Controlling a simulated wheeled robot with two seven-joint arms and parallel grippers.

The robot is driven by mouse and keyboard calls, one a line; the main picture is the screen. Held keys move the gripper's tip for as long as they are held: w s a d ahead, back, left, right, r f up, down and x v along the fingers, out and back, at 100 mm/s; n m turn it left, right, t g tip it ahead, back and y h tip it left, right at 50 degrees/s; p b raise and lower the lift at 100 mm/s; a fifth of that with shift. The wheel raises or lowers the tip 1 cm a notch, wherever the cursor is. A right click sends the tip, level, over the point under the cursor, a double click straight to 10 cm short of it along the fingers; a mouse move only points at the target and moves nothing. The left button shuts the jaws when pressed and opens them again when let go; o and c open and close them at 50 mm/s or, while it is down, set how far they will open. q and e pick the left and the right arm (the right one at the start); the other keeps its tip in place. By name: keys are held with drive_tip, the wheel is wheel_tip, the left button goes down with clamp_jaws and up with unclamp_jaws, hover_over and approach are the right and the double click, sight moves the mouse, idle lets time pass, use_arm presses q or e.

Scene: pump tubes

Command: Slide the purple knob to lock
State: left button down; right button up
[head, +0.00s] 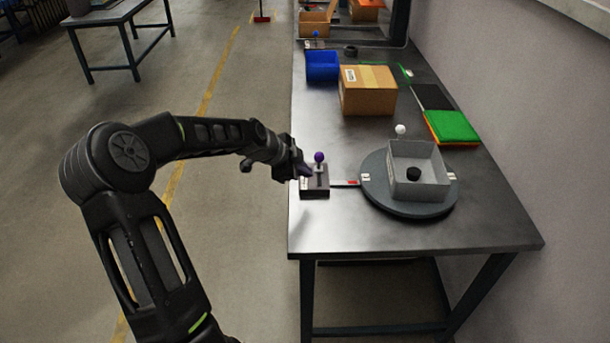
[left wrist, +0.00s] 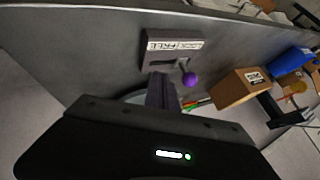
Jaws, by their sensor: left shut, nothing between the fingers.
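The purple knob (head: 319,157) tops a short lever on a small grey box (head: 315,187) near the table's left edge. In the left wrist view the knob (left wrist: 189,79) stands at the right part of the slot, beside the FREE end of the label (left wrist: 175,45); the other label word is hard to read. My left gripper (head: 305,170) is shut and empty, its fingertips close to the left of the knob. In the left wrist view the shut fingers (left wrist: 161,92) are left of the knob; whether they touch it I cannot tell. My right gripper is not in view.
A round grey turntable (head: 415,209) holds an open grey box (head: 442,178) with a black puck (head: 413,173) inside. A red and white strip (head: 345,183) lies between the knob box and turntable. A cardboard box (head: 368,92) and blue bin (head: 322,66) stand farther back. The front tabletop is clear.

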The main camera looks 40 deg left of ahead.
use_arm(q)
drive_tip(key=d+v, duration=0.1)
drive_tip(key=v, duration=0.5)
drive_tip(key=shift+a+r, duration=0.2)
drive_tip(key=shift+a, duration=0.25)
drive_tip(key=shift+s, duration=0.1)
